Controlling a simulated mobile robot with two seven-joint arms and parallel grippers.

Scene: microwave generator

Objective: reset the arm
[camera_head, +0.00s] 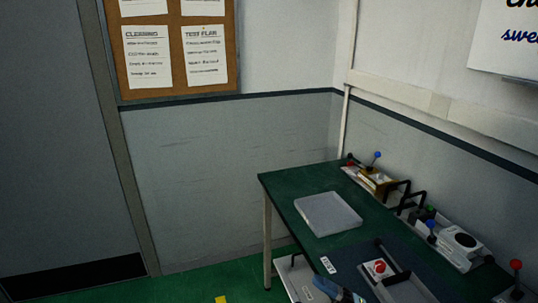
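Neither of my grippers can be made out in the head view. A dark-green-topped workbench (284,190) stands in the right half, against the wall in the corner. A shallow pale square tray (328,214) lies on its top and looks empty. A small box with a red button (380,268) sits nearer the front. A blue and dark object (338,289) is cut off by the bottom edge; I cannot tell what it is.
Devices with ball-topped levers line the bench's wall side, including a yellowish one (377,181) and a white one (462,246). A red-knobbed lever (516,265) stands at far right. A corkboard (175,90) hangs on the back wall.

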